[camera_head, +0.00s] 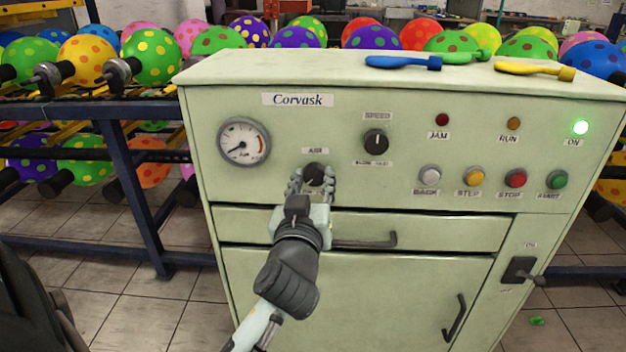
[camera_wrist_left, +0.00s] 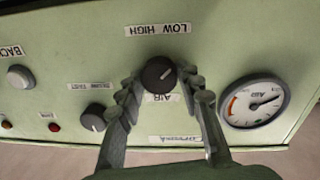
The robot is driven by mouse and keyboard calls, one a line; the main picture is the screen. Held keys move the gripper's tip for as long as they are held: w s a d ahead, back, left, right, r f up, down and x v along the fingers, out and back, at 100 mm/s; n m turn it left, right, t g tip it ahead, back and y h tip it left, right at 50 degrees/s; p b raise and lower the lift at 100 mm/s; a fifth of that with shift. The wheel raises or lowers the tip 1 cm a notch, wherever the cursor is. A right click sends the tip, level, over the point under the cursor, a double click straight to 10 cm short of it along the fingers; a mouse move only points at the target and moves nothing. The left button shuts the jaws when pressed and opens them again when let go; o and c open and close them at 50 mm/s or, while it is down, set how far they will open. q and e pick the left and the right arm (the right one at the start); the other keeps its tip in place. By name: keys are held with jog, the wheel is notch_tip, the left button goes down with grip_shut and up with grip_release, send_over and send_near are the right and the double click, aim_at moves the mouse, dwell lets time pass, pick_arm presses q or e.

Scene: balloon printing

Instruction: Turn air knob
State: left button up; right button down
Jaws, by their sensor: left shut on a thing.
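The air knob (camera_head: 313,172), round and dark, sits under the AIR label on the pale green Corvask cabinet (camera_head: 560,105). It also shows in the left wrist view (camera_wrist_left: 158,73), with a pale pointer mark and the LOW HIGH label upside down. My left gripper (camera_head: 312,182) is shut on the air knob, one finger on each side of it; the fingers (camera_wrist_left: 161,86) flank it in the wrist view too. The gripper hides part of the label below the knob. The air gauge (camera_head: 243,142) is left of the knob. My right gripper is not in view.
The speed knob (camera_head: 376,141) is up and right of the air knob. Several buttons line the right side; the ON lamp (camera_head: 580,128) glows green. A drawer handle (camera_head: 368,243) sticks out below my gripper. Balloons on a blue rack (camera_head: 150,205) stand at left and behind.

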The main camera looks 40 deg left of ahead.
pick_arm(q)
jog(key=m, duration=0.4)
jog(key=shift+r+m, duration=0.1)
jog(key=shift+m, duration=0.2)
jog(key=m, duration=0.5)
jog(key=shift+r, duration=0.1)
jog(key=m, duration=0.4)
jog(key=shift+w+m+g, duration=0.1)
jog(key=shift+m+g, duration=0.2)
jog(key=shift+g, duration=0.1)
jog(key=m, duration=0.4)
jog(key=shift+m+y, duration=0.3)
jog(key=shift+y, duration=0.1)
jog(key=o, duration=1.2)
jog(key=shift+c, duration=0.2)
